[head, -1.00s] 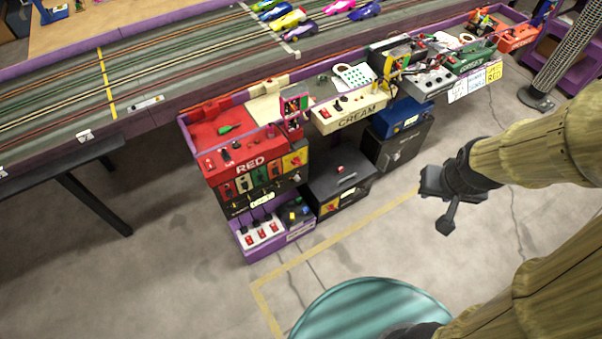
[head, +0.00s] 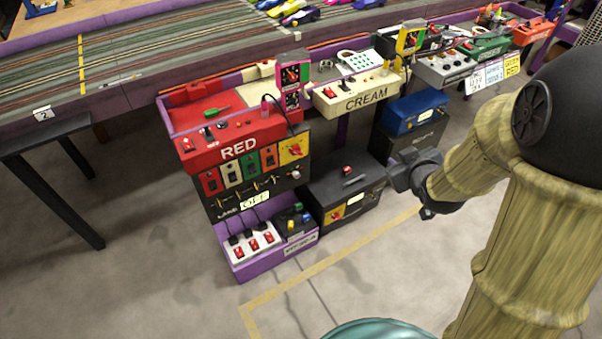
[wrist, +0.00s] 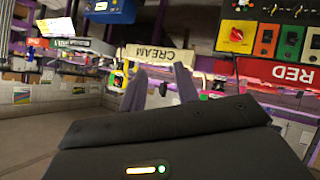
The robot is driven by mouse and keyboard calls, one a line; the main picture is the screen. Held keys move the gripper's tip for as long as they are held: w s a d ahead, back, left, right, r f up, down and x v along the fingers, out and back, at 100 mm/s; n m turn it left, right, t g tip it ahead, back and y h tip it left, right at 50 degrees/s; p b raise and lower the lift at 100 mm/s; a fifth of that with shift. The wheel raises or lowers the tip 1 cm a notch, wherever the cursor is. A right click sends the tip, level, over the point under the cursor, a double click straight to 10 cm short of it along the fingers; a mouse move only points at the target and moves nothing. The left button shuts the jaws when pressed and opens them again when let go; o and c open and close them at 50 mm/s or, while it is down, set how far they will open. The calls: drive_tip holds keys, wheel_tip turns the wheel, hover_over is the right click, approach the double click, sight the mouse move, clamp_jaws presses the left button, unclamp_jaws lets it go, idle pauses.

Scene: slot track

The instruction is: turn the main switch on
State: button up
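A red rotary knob on a yellow plate (head: 293,149) sits at the right end of the panel below the RED station. It shows upper right in the wrist view (wrist: 236,36). A second yellow plate with a red knob (head: 338,212) is on the front of the black floor box. I cannot tell which knob is the main switch, nor read its setting. My gripper (head: 398,177) is right of the black box in the picture, apart from both knobs. In the wrist view its two fingers (wrist: 160,85) stand apart with nothing between them.
A purple tray (head: 240,272) with white power strips stands below. The CREAM station (head: 355,100) and a blue box (head: 412,113) are behind my gripper. The floor in front is clear.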

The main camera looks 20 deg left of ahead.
sight(297, 153)
drive_tip(key=a+f+n+y+b, duration=0.9)
drive_tip(key=a+f+b, duration=0.6)
drive_tip(key=f+b, duration=0.5)
drive_tip(key=y+b, duration=0.1)
drive_tip(key=b, duration=0.1)
drive_tip(key=shift+s+a+n+t+b, duration=0.15)
drive_tip(key=shift+s+n+t+b, duration=0.1)
drive_tip(key=shift+n+t+b, duration=0.15)
drive_tip(key=b+x, duration=0.6)
drive_tip(key=x, duration=1.1)
drive_tip(key=shift+w+a, duration=0.15)
drive_tip(key=shift+w, duration=0.1)
clamp_jaws()
